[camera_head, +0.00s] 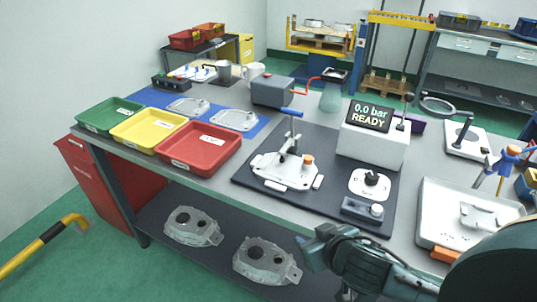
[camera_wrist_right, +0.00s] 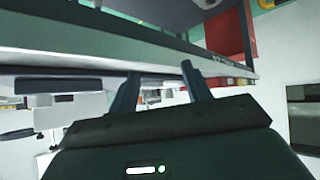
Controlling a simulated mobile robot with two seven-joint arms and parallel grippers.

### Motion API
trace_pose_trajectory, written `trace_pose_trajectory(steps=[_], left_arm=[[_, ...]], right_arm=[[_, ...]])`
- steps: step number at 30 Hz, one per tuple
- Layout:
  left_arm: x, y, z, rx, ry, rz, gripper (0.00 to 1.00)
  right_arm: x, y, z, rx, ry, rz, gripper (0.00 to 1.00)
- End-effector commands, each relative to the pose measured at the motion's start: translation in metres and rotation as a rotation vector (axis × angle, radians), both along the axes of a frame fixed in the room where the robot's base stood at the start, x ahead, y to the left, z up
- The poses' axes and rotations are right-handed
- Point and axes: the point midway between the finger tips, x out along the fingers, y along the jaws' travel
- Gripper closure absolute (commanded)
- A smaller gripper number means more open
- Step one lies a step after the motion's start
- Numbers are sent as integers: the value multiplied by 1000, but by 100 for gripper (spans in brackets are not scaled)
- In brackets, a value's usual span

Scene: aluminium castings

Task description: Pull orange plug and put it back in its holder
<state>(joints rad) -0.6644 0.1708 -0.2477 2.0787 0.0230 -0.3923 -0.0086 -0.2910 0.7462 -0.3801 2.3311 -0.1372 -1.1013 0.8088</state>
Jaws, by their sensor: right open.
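The orange plug (camera_head: 308,160) stands upright at the right side of a white test fixture (camera_head: 283,172) with a blue-handled clamp. The fixture sits on a dark mat (camera_head: 240,178). I cannot tell which thing is the plug's holder. My right gripper (camera_head: 309,250) is in front of the table's near edge, well short of the plug. In the right wrist view its two fingers (camera_wrist_right: 160,85) are apart with nothing between them. My left gripper is not in view.
A pressure box (camera_head: 372,146) reading "0.0 bar READY" stands behind the fixture. Green, yellow and red trays (camera_head: 205,168) line the left side. A white tray (camera_head: 428,232) is at right. Castings (camera_head: 265,258) lie on the lower shelf. The table edge (camera_wrist_right: 100,58) crosses the wrist view.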

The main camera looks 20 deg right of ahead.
Motion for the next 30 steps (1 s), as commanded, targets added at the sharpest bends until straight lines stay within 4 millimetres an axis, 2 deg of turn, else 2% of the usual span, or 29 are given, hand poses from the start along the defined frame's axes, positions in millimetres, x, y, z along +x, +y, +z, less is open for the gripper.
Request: trace_pose_trajectory(steps=[9,16,22,30], left_arm=[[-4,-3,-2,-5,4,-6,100],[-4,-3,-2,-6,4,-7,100],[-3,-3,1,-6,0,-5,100],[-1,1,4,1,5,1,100]], right_arm=[[49,-55,54,22,-222,-38,52],[65,-89,86,63,-307,-65,52],[80,-96,87,81,-321,-79,52],[126,-99,68,81,-318,-76,52]])
